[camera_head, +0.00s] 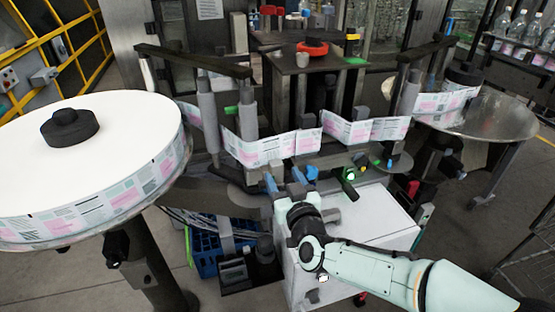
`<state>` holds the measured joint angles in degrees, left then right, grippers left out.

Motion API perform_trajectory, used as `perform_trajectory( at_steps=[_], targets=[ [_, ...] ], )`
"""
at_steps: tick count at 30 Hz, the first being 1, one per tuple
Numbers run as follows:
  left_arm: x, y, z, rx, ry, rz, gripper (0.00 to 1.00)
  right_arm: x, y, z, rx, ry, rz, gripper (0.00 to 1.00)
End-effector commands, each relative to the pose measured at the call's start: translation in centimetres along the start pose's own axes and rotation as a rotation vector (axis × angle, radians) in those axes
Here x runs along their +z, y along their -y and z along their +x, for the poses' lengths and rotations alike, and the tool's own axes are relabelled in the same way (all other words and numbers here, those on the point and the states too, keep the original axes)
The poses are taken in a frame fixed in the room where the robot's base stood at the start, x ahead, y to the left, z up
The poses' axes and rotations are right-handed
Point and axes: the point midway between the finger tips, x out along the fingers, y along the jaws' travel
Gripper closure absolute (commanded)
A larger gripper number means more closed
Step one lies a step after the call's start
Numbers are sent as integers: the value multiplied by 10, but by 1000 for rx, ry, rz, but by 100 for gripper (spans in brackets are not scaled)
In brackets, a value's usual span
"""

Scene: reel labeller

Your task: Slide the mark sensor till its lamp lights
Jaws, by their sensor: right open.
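My right gripper (285,181) is in the middle of the camera_head view, over the white cabinet. Its two blue-tipped fingers are apart, with nothing visible between them. A bright blue part (311,173) sits just right of the fingers; I cannot tell whether they touch. A small dark and green unit (348,187) is further right, with a small bright greenish spot (351,174) beside it. I cannot tell for certain which of these parts is the mark sensor, or whether that spot is its lamp. The printed label web (262,150) runs behind the gripper. My left gripper is out of view.
A large white label reel (120,138) with a black hub fills the left. A round metal table (490,115) stands at the right. The white cabinet (378,215) lies below my right arm. A dark platform (318,62) with a red ring stands behind the web.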

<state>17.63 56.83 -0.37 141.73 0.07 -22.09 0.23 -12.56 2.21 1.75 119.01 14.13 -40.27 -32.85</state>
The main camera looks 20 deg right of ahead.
Motion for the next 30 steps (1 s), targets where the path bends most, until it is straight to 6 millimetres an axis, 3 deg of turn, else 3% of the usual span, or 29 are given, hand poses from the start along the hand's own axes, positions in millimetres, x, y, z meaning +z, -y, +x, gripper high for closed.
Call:
perform_trajectory(
  at_steps=[3,9,15,23,28,29,30],
  targets=[
    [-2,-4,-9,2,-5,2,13,-2,0,27,1,0,1,38],
    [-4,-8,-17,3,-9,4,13,-2,0,56,1,1,1,38],
    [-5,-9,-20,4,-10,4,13,-1,-1,68,1,-1,1,38],
    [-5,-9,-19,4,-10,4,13,0,-1,68,1,-1,1,38],
    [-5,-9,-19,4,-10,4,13,-1,-1,68,1,-1,1,94],
    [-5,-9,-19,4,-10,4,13,-1,-1,68,1,-1,1,100],
    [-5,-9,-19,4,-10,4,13,-1,-1,68,1,-1,1,100]
  ],
)
